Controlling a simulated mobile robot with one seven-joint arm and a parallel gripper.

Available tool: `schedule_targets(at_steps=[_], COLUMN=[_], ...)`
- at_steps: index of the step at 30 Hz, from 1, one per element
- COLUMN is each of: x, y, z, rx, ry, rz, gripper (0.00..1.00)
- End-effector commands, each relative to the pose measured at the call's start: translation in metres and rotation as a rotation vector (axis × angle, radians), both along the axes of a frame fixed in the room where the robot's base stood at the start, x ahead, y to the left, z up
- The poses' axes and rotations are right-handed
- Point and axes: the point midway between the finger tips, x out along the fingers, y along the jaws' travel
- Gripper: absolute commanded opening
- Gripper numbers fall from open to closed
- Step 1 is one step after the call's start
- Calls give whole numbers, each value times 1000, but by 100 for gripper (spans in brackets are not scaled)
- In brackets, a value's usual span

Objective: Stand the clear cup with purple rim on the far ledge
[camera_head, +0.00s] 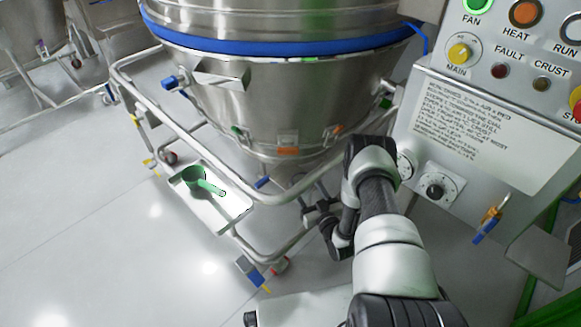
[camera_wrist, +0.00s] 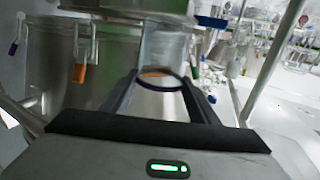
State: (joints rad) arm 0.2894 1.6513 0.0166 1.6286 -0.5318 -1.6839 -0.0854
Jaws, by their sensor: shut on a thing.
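The clear cup with the purple rim (camera_wrist: 165,46) is between the fingers of my gripper (camera_wrist: 161,98) in the wrist view. Its dark purple rim faces the camera, and its see-through body extends away past the fingers. My gripper is shut on it. In the head view my gripper (camera_head: 318,208) is small and dark, low beside the steel vessel and its rail; I cannot make out the cup there. I cannot tell which surface is the far ledge.
A large steel vessel (camera_head: 285,90) with a blue band stands in a tubular frame (camera_head: 128,92). A small tray (camera_head: 232,207) on the frame holds a green scoop (camera_head: 199,181). A control panel (camera_head: 490,130) stands at right. The floor at left is clear.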

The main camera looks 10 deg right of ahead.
Motion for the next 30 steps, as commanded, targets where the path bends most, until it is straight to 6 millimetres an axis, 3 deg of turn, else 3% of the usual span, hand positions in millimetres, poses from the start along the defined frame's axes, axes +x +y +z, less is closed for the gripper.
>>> schedule_targets(at_steps=[3, 9, 14, 23, 30], x=[33, 70, 81, 123, 122], y=[8, 17, 19, 29, 29], z=[-2, -1, -1, -1, -2], rx=[-2, 0, 0, 0, 1], ry=[-6, -2, -1, -2, 0], rz=[1, -1, -1, -2, -2], gripper=[30, 30, 30, 30, 30])
